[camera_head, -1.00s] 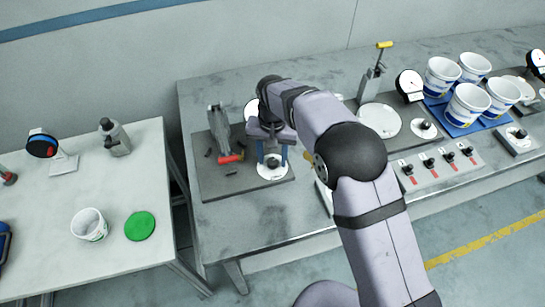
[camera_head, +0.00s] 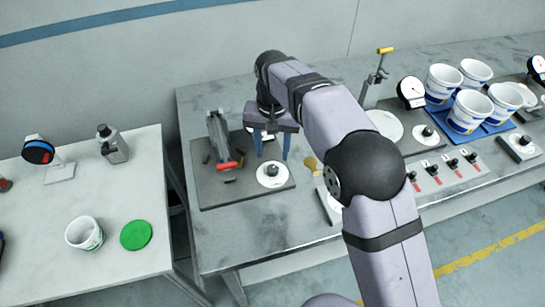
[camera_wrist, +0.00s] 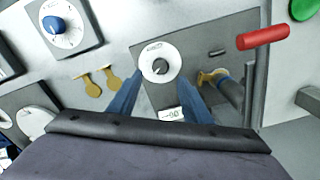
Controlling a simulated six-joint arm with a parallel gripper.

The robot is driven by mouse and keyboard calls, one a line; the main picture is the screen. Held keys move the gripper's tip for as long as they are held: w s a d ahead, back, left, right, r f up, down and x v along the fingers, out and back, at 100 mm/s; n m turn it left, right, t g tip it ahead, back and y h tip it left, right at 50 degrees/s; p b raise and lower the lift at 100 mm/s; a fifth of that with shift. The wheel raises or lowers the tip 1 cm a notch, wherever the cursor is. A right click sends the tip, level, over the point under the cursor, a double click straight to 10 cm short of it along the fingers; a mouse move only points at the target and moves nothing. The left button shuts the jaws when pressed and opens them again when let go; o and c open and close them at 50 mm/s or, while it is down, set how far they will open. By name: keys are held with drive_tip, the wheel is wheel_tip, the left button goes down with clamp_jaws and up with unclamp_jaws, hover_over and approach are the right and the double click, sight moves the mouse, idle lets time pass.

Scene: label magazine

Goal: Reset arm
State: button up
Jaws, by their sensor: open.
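My gripper (camera_head: 272,156) is open and empty, with two blue fingers pointing down above the dark base plate (camera_head: 207,198). A white round dial with a black knob (camera_head: 271,175) lies below and in front of the fingers. In the wrist view this dial (camera_wrist: 160,66) shows between the two fingers (camera_wrist: 160,106), apart from them. A grey slanted holder with a red-ended bar (camera_head: 229,165) stands on the plate left of my gripper. The red bar end (camera_wrist: 262,37) shows at the upper right in the wrist view.
A white side table at left holds a white cup (camera_head: 84,233), a green disc (camera_head: 136,235) and a grey bottle-like device (camera_head: 112,144). At right are a dial gauge (camera_head: 411,92), a knob panel (camera_head: 447,168) and white cups on a blue tray (camera_head: 487,132). The front bench is mostly clear.

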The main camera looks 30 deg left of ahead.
drive_tip(key=shift+r, duration=0.25)
drive_tip(key=shift+w+d, duration=0.1)
drive_tip(key=shift+d, duration=0.05)
drive_tip(key=shift+m, duration=0.9)
drive_tip(key=d, duration=0.7)
drive_tip(key=w+d, duration=0.1)
drive_tip(key=d, duration=1.4)
drive_tip(key=shift+w+d+r, duration=0.15)
drive_tip(key=shift+w+r, duration=0.2)
drive_tip(key=shift+w, duration=0.05)
drive_tip(key=s+d+f+m, duration=0.1)
drive_tip(key=s+d+f, duration=0.1)
drive_tip(key=s+d, duration=0.5)
drive_tip(key=s+d+f+m, duration=0.1)
drive_tip(key=s+d+f, duration=0.1)
drive_tip(key=s+d, duration=0.6)
drive_tip(key=d, duration=0.3)
drive_tip(key=shift+f, duration=0.3)
